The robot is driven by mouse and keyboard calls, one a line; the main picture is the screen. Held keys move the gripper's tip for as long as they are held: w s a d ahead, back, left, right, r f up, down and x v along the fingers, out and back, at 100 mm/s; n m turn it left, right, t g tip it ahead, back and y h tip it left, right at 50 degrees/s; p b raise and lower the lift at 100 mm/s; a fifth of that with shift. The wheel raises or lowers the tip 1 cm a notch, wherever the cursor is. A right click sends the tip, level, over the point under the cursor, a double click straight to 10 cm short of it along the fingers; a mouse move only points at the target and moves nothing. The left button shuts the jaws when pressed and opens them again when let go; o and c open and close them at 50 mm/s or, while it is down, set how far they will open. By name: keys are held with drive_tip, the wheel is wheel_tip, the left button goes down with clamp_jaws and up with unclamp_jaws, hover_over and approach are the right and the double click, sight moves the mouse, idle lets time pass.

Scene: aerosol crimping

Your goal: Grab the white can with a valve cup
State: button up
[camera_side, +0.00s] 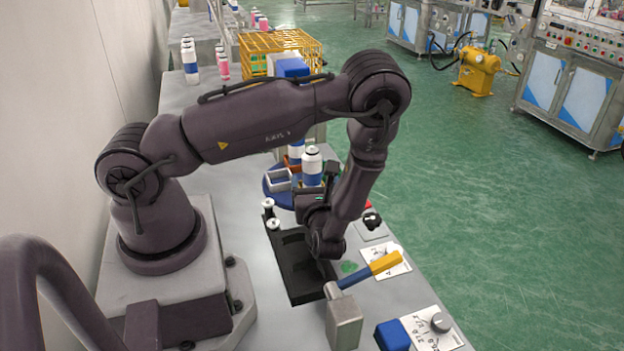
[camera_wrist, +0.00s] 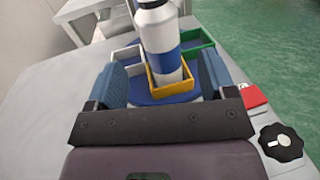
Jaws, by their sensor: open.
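A white can (camera_side: 312,166) with a blue band stands upright on the round blue turntable (camera_side: 272,190) in the side view. In the wrist view the same kind of can (camera_wrist: 158,38) stands in a yellow-edged compartment (camera_wrist: 158,92). Its very top is cut off by the frame, so its valve cup cannot be made out there. My gripper (camera_wrist: 163,78) is open, with one blue-padded finger on each side of the can.
A second white-and-blue can (camera_side: 296,150) stands behind the first. The turntable also bears a white-edged compartment (camera_wrist: 124,60) and a green-edged one (camera_wrist: 198,42).

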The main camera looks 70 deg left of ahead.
sight(313, 175)
drive_tip(key=a, duration=0.2)
drive_tip(key=w+a, duration=0.1)
drive_tip(key=a, duration=0.3)
drive_tip(key=shift+w+a+f, duration=0.2)
drive_tip(key=shift+w, duration=0.05)
drive_tip(key=c, duration=1.1)
